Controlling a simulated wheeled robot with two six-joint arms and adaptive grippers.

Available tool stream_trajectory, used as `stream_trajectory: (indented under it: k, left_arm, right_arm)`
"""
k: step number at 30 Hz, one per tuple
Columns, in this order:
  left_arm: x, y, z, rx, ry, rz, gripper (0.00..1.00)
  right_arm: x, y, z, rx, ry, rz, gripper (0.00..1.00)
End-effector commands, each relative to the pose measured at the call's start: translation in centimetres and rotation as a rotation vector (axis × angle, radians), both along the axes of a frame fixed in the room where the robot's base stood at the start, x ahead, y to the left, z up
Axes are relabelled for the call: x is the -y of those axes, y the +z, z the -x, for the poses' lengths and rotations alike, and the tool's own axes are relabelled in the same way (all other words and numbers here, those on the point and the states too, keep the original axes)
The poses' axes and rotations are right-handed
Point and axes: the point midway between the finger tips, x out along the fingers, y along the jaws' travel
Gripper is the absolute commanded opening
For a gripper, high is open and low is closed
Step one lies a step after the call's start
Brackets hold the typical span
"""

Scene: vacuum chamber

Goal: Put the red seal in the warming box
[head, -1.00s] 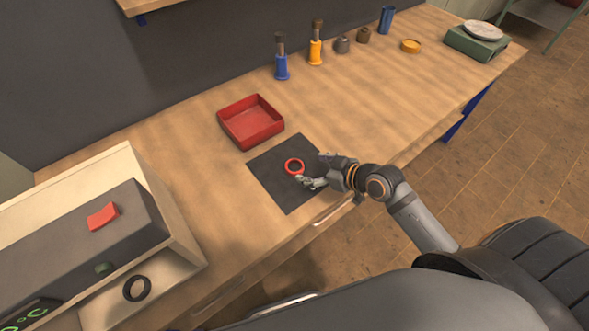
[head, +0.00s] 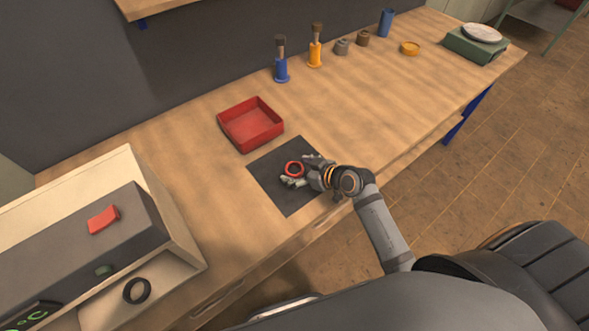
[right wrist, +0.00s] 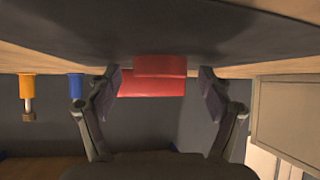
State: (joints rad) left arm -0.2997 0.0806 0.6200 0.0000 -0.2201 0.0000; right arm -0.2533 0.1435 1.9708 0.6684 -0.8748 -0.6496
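The red seal (head: 286,169), a small ring, lies on a dark mat (head: 275,190) on the bench. My right gripper (head: 300,171) is open, low over the mat, with one finger on each side of the seal. In the right wrist view the seal (right wrist: 160,65) sits between the two spread fingers, with a gap on both sides. The warming box (head: 180,225) is at the left, a pale case with a dark top section and a green °C display (head: 35,315). My left gripper is not in view.
A red tray (head: 227,129) stands just behind the mat. A black ring (head: 137,291) lies on the box's pale front ledge. Blue (head: 281,68) and yellow (head: 316,54) tools stand farther back, and a green scale (head: 474,47) at the far right. The bench right of the mat is clear.

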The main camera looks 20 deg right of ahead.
Motion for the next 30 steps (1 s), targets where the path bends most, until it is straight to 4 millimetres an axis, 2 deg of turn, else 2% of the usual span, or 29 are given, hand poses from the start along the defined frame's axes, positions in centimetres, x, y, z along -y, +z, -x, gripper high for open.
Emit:
stream_trajectory:
  k: [1, 8, 11, 21, 26, 30]
  left_arm:
    - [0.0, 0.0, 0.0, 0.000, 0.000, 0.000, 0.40]
    - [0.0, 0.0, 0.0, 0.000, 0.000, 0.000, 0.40]
    - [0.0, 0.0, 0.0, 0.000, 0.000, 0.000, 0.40]
    - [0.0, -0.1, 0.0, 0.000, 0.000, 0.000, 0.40]
    - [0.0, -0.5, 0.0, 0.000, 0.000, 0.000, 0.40]
    - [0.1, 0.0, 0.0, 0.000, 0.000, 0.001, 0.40]
  right_arm:
    - [0.0, 0.0, 0.0, 0.000, 0.000, 0.000, 0.71]
    - [0.0, 0.0, 0.0, 0.000, 0.000, 0.000, 0.40]
    - [0.0, 0.0, 0.0, 0.000, 0.000, 0.000, 0.34]
    - [0.0, 0.7, 0.0, 0.002, 0.000, 0.001, 0.34]
    - [0.2, 3.5, 0.1, 0.005, 0.002, 0.005, 0.34]
    - [2.1, 6.7, 2.5, 0.001, 0.007, 0.015, 0.34]
